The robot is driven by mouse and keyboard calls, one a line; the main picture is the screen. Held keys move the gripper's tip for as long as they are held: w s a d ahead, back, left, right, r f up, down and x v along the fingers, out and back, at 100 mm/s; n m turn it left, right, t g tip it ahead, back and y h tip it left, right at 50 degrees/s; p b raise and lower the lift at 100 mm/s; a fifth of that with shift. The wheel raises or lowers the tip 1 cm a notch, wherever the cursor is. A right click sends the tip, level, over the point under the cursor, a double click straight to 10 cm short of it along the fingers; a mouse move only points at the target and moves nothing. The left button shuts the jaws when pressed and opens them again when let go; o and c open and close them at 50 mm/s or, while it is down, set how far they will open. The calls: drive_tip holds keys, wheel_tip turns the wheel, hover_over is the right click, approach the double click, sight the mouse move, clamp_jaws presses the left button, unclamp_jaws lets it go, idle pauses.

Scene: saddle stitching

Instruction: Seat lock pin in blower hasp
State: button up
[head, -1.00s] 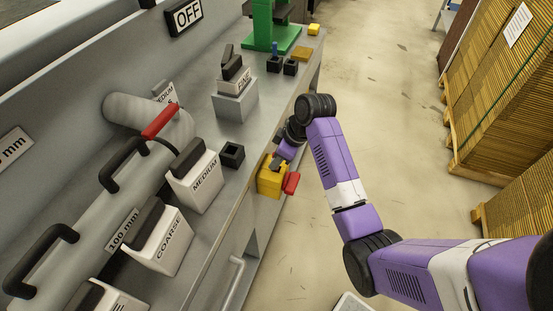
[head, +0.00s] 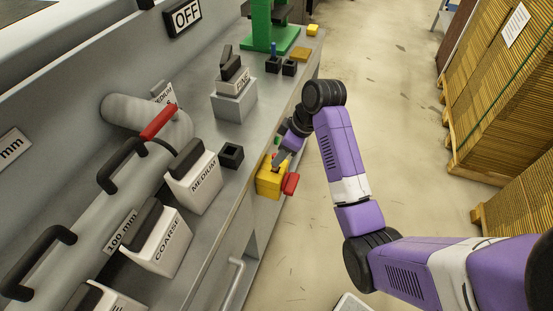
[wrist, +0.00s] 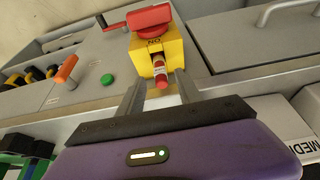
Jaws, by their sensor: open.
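The yellow blower switch box (head: 268,180) is on the front side of the bench, with a red handle (head: 290,183) on it. In the wrist view the box (wrist: 146,60) has a red rotary handle (wrist: 150,18) on top and a dark label. A red and white pin (wrist: 160,76) projects from the box's face towards me; how deep it sits is hidden. My gripper (wrist: 160,82) is open, its two fingers on either side of the pin with gaps visible. In the head view my gripper (head: 284,157) is just above the box.
Labelled white blocks, one the MEDIUM block (head: 194,178), and a small black socket (head: 231,155) stand on the bench. A green button (wrist: 107,79) and an orange lever (wrist: 66,69) are near the box. Stacked cardboard (head: 500,95) stands right, across open floor.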

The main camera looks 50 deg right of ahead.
drive_tip(key=p+v, duration=0.2)
drive_tip(key=v, duration=0.5)
drive_tip(key=shift+r, duration=0.3)
